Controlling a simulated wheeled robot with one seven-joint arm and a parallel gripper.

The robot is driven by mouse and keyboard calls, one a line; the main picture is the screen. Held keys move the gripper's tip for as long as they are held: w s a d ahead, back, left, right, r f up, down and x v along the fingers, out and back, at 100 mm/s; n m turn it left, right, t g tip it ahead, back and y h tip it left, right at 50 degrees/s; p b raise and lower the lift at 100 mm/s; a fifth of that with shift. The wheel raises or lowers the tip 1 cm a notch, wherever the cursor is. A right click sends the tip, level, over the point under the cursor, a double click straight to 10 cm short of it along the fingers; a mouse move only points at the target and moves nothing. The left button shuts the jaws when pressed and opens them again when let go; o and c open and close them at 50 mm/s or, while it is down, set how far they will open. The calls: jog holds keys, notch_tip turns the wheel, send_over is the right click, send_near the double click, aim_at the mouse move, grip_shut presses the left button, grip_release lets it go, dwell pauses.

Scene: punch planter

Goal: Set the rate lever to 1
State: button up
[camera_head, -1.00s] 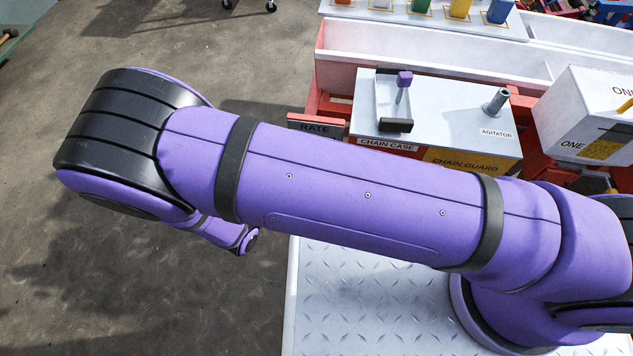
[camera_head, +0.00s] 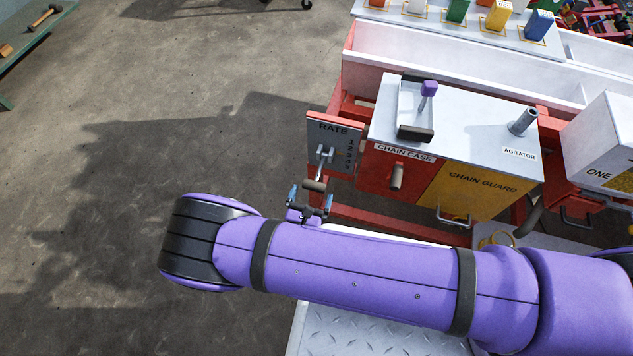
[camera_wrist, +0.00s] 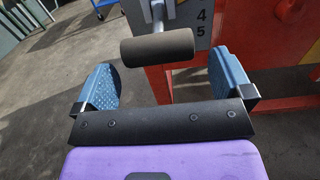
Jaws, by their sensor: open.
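The rate lever (camera_head: 318,172) is a grey metal arm with a dark cylindrical grip on the grey RATE plate (camera_head: 333,143). In the wrist view the lever's dark grip (camera_wrist: 157,47) lies crosswise, ahead of and between my fingers. The numbers 4 and 5 show on the plate (camera_wrist: 202,27) beside it; the other numbers are out of that view or too small to read. My gripper (camera_head: 311,200) is open, with its blue fingers (camera_wrist: 168,85) on either side, just short of the grip. I see no clear contact with it.
The red chain case (camera_head: 380,178) with a knob and the yellow chain guard (camera_head: 468,193) stand right of the plate. A white box top holds a purple-knobbed lever (camera_head: 428,90) and the agitator post (camera_head: 523,121).

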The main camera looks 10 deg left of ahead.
aim_at(316, 183)
jog(key=shift+w+d, duration=0.2)
jog(key=shift+w, duration=2.1)
jog(key=c, duration=1.3)
